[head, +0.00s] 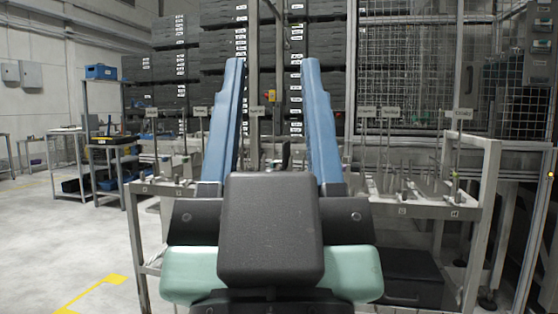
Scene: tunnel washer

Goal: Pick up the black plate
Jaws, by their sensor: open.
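My gripper (273,66) fills the middle of the head view. Its two long blue fingers stand wide apart and point away from me toward the rack, with nothing seen between them but background. I cannot pick out a black plate with certainty. The grey metal rack (485,160) stands ahead, with labelled upright rods and small parts along its top shelf. My gripper's dark body and the fingers hide the middle of that shelf.
A black box (412,285) sits on the rack's lower right shelf. Tall stacks of dark crates (160,75) and a wire-mesh fence (405,65) stand behind. A shelf cart (112,165) with blue bins is at left. The left floor is open, with yellow marking (90,295).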

